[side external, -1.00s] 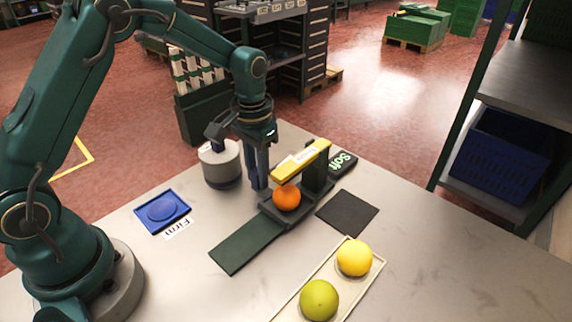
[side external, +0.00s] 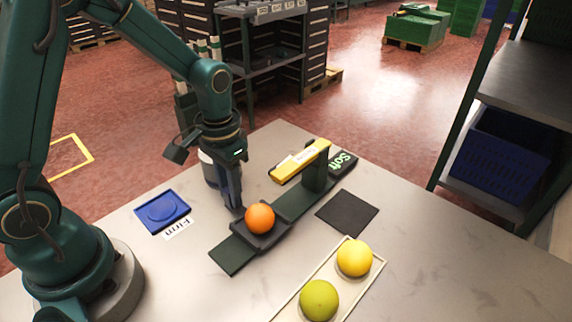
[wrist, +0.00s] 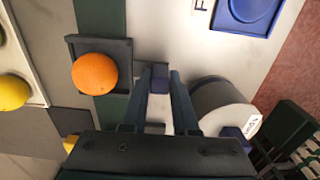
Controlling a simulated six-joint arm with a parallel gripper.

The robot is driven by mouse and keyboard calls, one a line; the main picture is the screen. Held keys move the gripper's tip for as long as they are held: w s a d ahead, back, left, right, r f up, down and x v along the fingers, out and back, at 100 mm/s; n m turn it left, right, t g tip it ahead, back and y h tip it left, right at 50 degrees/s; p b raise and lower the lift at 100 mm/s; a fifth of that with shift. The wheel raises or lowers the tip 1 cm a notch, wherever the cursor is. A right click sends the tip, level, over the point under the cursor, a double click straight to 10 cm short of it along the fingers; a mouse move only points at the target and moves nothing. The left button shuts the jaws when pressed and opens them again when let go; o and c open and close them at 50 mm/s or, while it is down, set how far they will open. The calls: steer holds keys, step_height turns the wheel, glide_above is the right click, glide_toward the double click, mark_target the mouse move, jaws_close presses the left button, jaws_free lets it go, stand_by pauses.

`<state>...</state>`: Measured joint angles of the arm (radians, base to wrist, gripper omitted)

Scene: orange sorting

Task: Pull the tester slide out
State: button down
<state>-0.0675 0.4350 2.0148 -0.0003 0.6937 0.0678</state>
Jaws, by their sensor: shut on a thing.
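The tester slide is a dark square tray (side external: 270,238) on a green rail (side external: 233,255), with an orange (side external: 259,217) in it. The tray stands left of the yellow tester arm (side external: 300,160), clear of it. In the wrist view the tray (wrist: 124,52) and orange (wrist: 95,74) are left of my fingers. My gripper (side external: 237,207) points down beside the tray; in the wrist view my gripper (wrist: 160,76) is shut on the slide's small blue handle (wrist: 160,84). The handle is hidden in the side view.
A blue dish (side external: 163,211) by the Firm label is at left. A grey cylinder (wrist: 223,105) stands close to my fingers. A cream tray (side external: 290,309) holds a yellow and a green fruit.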

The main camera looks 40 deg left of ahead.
steer(key=shift+s, duration=2.75)
steer(key=c, duration=0.7)
jaws_free()
steer(key=shift+w+r, duration=0.1)
steer(key=shift+r, duration=2.45)
steer(key=shift+r, duration=0.1)
